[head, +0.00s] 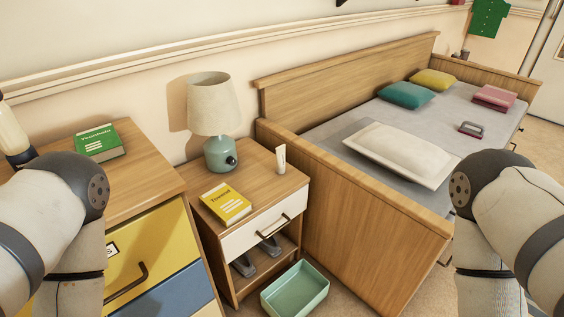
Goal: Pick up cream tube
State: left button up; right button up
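The cream tube (281,159) is a small white tube standing upright on the wooden nightstand (262,185), near its back right corner. It stands right of the lamp and close to the side of the bed. My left arm comes in at the left edge and my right arm at the right edge. Both arms bend down out of the picture, and neither gripper shows. Nothing touches the tube, and its front is unobstructed.
A lamp (219,153) and a yellow book (226,203) share the nightstand with the tube. A green bin (296,291) sits on the floor in front. The bed's wooden end panel (340,230) rises at the right. A dresser (130,185) with a green book (99,143) stands left.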

aim_at(280, 150)
jog(key=i+l+z, duration=0.1)
jog(key=i+l, duration=0.35)
jog(key=i, duration=0.15)
jog(key=i+l+z, duration=0.15)
jog(key=i+l, duration=0.25)
jog(key=i, duration=0.15)
